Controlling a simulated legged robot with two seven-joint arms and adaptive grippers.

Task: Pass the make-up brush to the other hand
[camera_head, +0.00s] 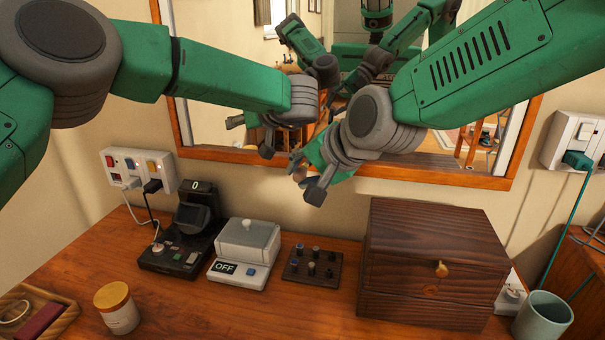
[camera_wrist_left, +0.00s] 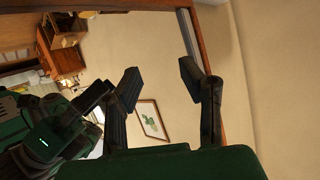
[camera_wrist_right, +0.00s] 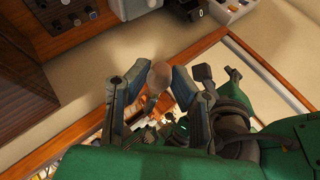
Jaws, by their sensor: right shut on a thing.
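My right gripper (camera_head: 305,176) hangs above the dresser in front of the mirror. In the right wrist view its fingers are shut on the make-up brush, whose rounded brownish end (camera_wrist_right: 160,76) shows between the fingertips. My left gripper (camera_head: 252,136) is close by, to the left of the right one. In the left wrist view its two fingers (camera_wrist_left: 160,77) stand wide apart with nothing between them.
The mirror frame (camera_head: 420,170) is close behind both hands. Power sockets (camera_head: 140,168) are on the wall.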

